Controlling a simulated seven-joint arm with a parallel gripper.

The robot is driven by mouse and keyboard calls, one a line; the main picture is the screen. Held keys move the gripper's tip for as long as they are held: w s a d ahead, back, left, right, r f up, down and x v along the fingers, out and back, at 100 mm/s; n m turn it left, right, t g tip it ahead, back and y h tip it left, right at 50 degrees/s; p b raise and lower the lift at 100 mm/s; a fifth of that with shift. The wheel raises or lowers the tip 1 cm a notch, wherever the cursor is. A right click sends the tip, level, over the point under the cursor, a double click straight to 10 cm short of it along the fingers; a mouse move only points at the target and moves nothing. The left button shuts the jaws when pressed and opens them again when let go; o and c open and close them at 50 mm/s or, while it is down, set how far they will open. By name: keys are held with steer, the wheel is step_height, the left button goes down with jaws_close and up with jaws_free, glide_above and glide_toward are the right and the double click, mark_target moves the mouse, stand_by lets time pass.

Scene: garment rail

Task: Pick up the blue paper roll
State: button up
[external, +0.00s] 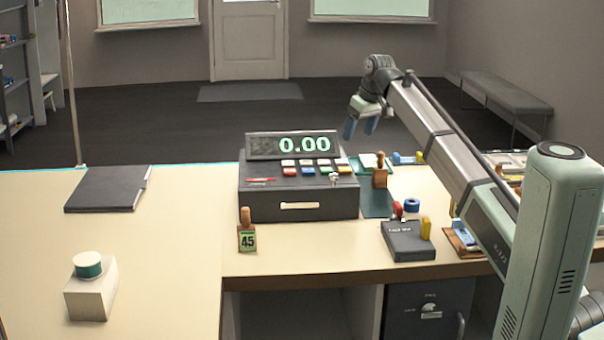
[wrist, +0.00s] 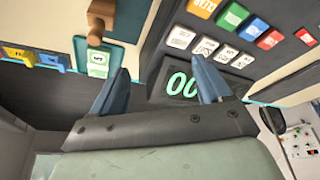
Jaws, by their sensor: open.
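A small blue paper roll (external: 412,205) lies on the counter to the right of the cash register, behind a dark box. It has a dark centre and looks like a ring. I cannot make it out in the wrist view. My gripper (external: 360,127) is open and empty, high above the back of the register and up and left of the roll in the external view. In the wrist view its two blue fingers (wrist: 158,66) are spread, with the register display (wrist: 182,84) beyond them.
The cash register (external: 298,198) fills the counter's middle. A wooden-handled stamp (external: 380,172), dark box (external: 409,242), red-topped stamp (external: 397,209) and yellow item (external: 426,228) crowd around the roll. A teal roll (external: 88,265) sits on a pale block at left. The left counter is mostly clear.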

steer(key=s+d+f+m, duration=0.15)
steer(key=d+m, duration=0.25)
steer(key=d, duration=0.5)
steer(key=m+g+h, duration=0.2)
steer(key=m+g, duration=0.1)
steer(key=m, duration=2.1)
glide_above(416, 202)
steer(key=f, duration=1)
steer(key=shift+a+f, duration=0.25)
steer(key=shift+f, duration=0.1)
steer(key=f, duration=0.4)
steer(key=shift+s+d+f, duration=0.1)
steer(key=shift+s+d, duration=0.05)
steer(key=shift+d, duration=0.15)
steer(key=shift+f, duration=0.45)
steer(key=c, duration=1.1)
steer(key=shift+r, duration=0.1)
